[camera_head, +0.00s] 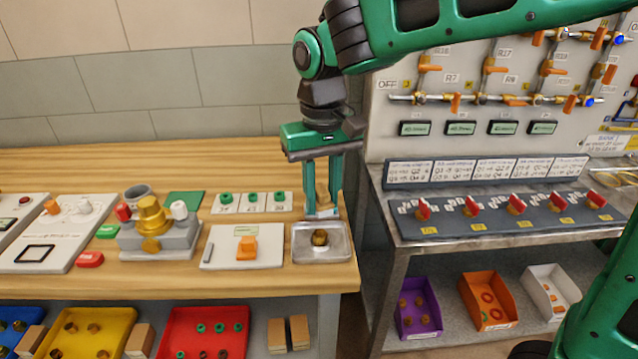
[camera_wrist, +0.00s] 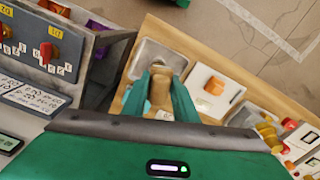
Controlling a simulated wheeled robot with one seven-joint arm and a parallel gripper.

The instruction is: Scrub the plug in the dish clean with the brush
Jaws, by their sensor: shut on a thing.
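A grey metal dish (camera_head: 338,252) sits at the front right corner of the wooden bench, and a small brown plug (camera_head: 320,237) lies in it. My gripper (camera_head: 322,205) points down just above and behind the plug. It is shut on the brush, of which a pale part (camera_head: 323,213) shows below the fingertips. In the wrist view the brush (camera_wrist: 161,86) is a tan block between the teal fingers of my gripper (camera_wrist: 162,88). The dish (camera_wrist: 155,50) shows beyond it; the plug is hidden there. I cannot tell whether the brush touches the dish.
A white plate with an orange knob (camera_head: 246,250) stands left of the dish, with a grey valve block (camera_head: 158,235) further left. A metal stand with red-handled valves (camera_head: 510,206) is close on the right, across a gap.

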